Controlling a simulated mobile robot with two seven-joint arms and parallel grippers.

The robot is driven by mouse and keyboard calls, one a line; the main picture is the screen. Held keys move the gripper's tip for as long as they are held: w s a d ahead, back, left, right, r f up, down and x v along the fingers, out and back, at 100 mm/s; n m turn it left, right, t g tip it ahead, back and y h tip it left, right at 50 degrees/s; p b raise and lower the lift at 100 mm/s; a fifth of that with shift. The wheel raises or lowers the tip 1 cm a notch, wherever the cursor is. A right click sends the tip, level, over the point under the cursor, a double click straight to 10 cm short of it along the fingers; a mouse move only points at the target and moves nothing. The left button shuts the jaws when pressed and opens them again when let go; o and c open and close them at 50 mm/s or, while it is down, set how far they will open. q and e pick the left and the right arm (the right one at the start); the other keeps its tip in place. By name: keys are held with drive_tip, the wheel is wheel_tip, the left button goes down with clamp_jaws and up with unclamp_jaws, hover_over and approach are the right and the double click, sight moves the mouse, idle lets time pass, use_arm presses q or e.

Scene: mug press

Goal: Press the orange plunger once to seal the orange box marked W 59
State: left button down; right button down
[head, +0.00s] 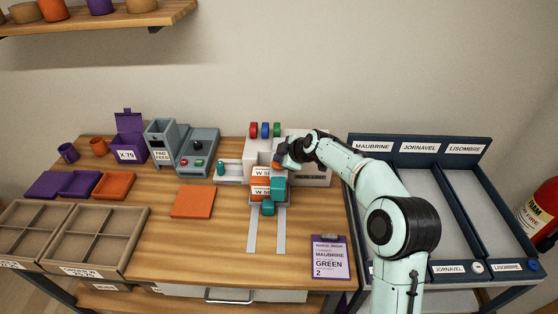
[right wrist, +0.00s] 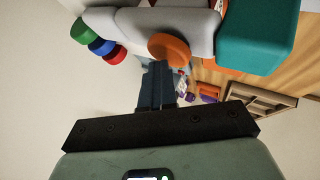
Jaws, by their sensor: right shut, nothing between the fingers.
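The orange box (head: 260,171) stands in the press in the head view, with a white label reading "W 5" and the rest cut off by teal parts. The teal block (head: 278,185) sits at its right front; a teal block also shows in the right wrist view (right wrist: 257,35). The orange plunger (right wrist: 169,50) is a round disc on a pale grey arm in the right wrist view; in the head view it is mostly hidden by my right gripper. My right gripper (head: 281,157) is shut and empty, its fingers (right wrist: 156,85) close beside the plunger; I cannot tell whether they touch.
The white press housing (head: 315,173) carries red, blue and green knobs (head: 265,130). A grey machine (head: 198,150), a purple box marked X 79 (head: 128,148) and an orange square (head: 192,201) lie left. A clipboard (head: 330,258) lies in front; a dark sorting rack (head: 415,159) stands right.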

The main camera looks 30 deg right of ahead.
use_arm(q)
drive_tip(key=shift+s+f, duration=0.15)
drive_tip(key=shift+f, duration=0.1)
use_arm(e)
drive_tip(key=shift+s+f, duration=0.2)
drive_tip(key=shift+f, duration=0.6)
drive_tip(key=shift+r, duration=0.1)
drive_tip(key=shift+w+d+r+p, duration=0.15)
drive_tip(key=shift+r+p, duration=0.15)
drive_tip(key=shift+r, duration=0.7)
use_arm(q)
drive_tip(key=shift+w+r, duration=0.5)
drive_tip(key=shift+r, duration=0.15)
use_arm(e)
drive_tip(key=shift+r, duration=0.5)
